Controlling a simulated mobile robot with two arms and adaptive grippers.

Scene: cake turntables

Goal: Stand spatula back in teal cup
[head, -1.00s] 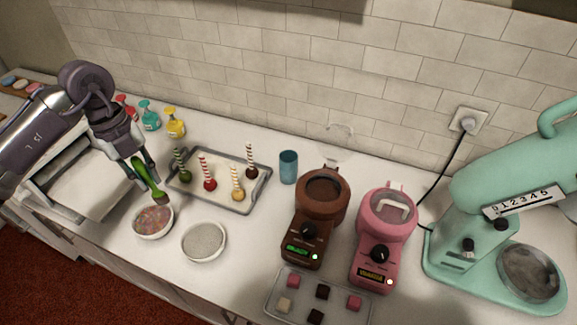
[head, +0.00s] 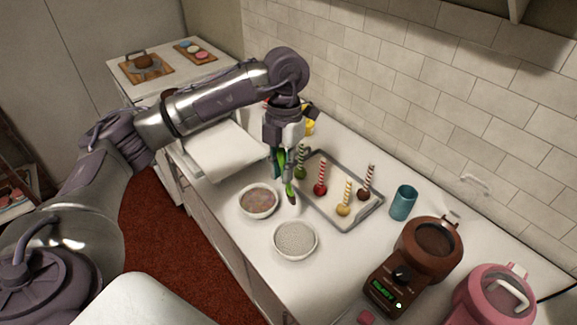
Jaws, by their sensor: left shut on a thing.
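My left gripper (head: 281,168) is shut on the green spatula (head: 289,190). The spatula points downward, its brownish tip just above or at the counter, between the bowl of sprinkles and the grey tray. Its upper part is partly hidden by the fingers. The teal cup (head: 403,203) stands upright on the counter, right of the grey tray and well to the right of my left gripper. It looks empty, though its bottom is hidden. My right gripper does not show.
A grey tray (head: 371,211) with several striped-stick pops lies between the spatula and the cup. A bowl of colored sprinkles (head: 258,201) and a bowl of grey-white grains (head: 295,239) stand in front. Brown (head: 425,250) and pink (head: 492,298) machines stand right of them.

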